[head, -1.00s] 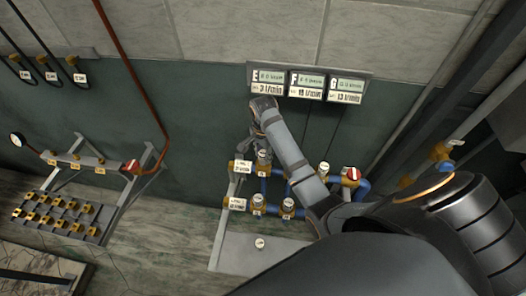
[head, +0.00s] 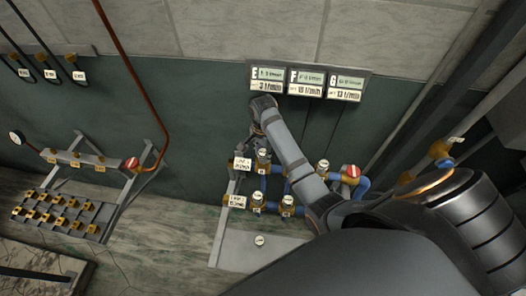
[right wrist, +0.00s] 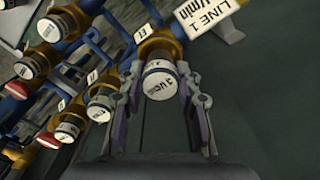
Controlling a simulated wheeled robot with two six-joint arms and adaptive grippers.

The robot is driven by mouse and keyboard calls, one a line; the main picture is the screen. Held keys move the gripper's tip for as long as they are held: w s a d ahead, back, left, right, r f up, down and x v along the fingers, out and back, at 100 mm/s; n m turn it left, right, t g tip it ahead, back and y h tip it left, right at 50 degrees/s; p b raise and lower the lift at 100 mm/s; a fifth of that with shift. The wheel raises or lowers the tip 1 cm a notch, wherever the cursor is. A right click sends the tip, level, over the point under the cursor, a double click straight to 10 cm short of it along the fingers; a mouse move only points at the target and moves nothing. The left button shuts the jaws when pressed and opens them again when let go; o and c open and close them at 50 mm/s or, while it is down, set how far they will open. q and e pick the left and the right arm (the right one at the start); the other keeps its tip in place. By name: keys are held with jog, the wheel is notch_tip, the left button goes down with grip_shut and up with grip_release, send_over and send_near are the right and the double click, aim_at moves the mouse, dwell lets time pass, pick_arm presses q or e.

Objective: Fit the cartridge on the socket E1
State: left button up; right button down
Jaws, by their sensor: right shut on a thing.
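My right gripper (head: 257,141) is at the left end of the upper pipe row, beside the LINE 1 tag (head: 242,164). In the right wrist view, its fingers (right wrist: 160,88) are shut on a cartridge (right wrist: 160,80) with a white printed end. The cartridge lines up with the brass socket body (right wrist: 160,44) next to the LINE 1 tag and appears to touch it. Whether it is fully seated cannot be told. The cartridge also shows as a small white top in the head view (head: 262,153). My left gripper is not in view.
Other white-capped cartridges stand on the manifold, one in the lower row (head: 257,197). A red-capped valve (head: 350,171) is at the right. The display panel (head: 309,82) hangs above. A rack of brass fittings (head: 55,215) stands left. A loose white-topped piece (head: 259,240) is on the grey plate.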

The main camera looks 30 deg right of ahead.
jog(key=shift+f, duration=0.8)
jog(key=shift+f, duration=0.25)
jog(key=c, duration=0.8)
grip_release()
jog(key=shift+c, duration=0.2)
notch_tip(320, 180, up, 8)
jog(key=shift+f, duration=0.25)
jog(key=shift+a+f, duration=0.1)
